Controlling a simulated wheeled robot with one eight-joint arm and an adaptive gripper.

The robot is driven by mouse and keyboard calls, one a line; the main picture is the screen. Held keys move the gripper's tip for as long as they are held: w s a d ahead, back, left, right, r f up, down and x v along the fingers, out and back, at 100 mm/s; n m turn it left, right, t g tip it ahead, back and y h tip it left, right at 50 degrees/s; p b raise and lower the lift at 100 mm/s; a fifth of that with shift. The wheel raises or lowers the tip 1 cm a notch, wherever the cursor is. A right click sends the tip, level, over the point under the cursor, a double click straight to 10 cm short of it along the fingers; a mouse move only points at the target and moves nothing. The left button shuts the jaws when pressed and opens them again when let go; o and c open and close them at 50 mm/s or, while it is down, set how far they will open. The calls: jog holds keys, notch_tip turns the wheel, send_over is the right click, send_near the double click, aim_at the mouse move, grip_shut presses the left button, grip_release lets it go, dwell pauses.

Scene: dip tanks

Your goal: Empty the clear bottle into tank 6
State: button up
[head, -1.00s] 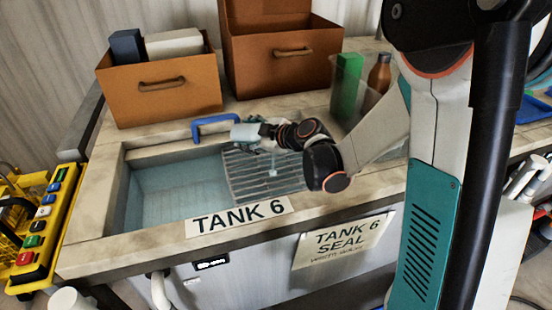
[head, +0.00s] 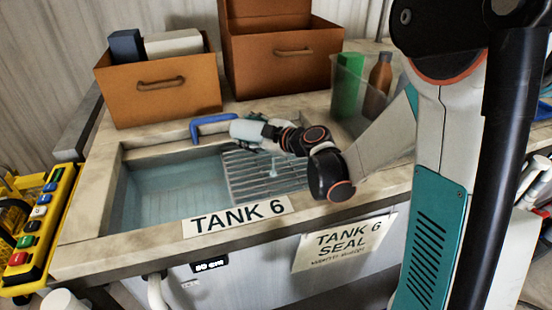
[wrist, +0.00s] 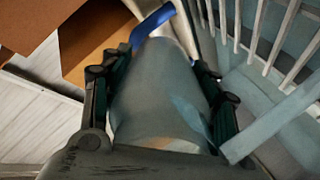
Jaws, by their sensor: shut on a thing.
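The clear bottle (head: 248,131) looks pale and lies nearly horizontal in the head view, above the back edge of the tank opening. My gripper (head: 268,133) is shut around it. In the wrist view the bottle (wrist: 160,95) fills the space between the two dark fingers of my gripper (wrist: 155,85). Its contents and mouth cannot be made out clearly. Tank 6 (head: 165,190) is an open basin with pale blue liquid at the left and a slatted metal rack (head: 262,178) at the right. Its front rim carries the "TANK 6" label (head: 237,216).
A blue handle (head: 212,119) stands at the back rim, just left of the bottle. Brown boxes (head: 165,95) stand behind. A clear bin (head: 345,100) holds a green block and a brown bottle (head: 380,75) at the right. A yellow button panel (head: 42,230) is at the left.

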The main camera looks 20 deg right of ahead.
aim_at(259, 124)
jog(key=shift+s+d+r+t+y+b, duration=0.3)
jog(key=shift+s+r+t+b, duration=0.15)
jog(key=shift+b, duration=0.3)
jog(key=shift+r+t+y+b, duration=0.4)
jog(key=shift+r+t+b, duration=0.15)
jog(key=shift+t+b, duration=0.45)
jog(key=shift+r, duration=0.1)
jog(key=shift+r, duration=0.3)
jog(key=shift+s+d+r+t+y+b, duration=0.1)
jog(key=shift+s+r+t+y+b, duration=0.1)
jog(key=shift+r+t+y+b, duration=0.5)
jog(key=shift+t, duration=0.65)
jog(key=shift+s+d+r, duration=0.1)
jog(key=shift+s+r, duration=0.05)
jog(key=shift+r, duration=1.05)
jog(key=shift+s+d+r, duration=0.1)
jog(key=shift+r, duration=1.2)
jog(key=shift+s+d+r+t+y+b, duration=0.1)
jog(key=shift+s+r+t+y+b, duration=0.2)
jog(key=shift+r, duration=0.25)
jog(key=shift+s+d+r+t+y+b, duration=0.15)
jog(key=shift+r+t+y, duration=0.15)
jog(key=shift+r+t, duration=0.15)
jog(key=shift+s+r+t+y, duration=0.15)
jog(key=shift+r+t+y, duration=0.25)
jog(key=shift+r, duration=0.7)
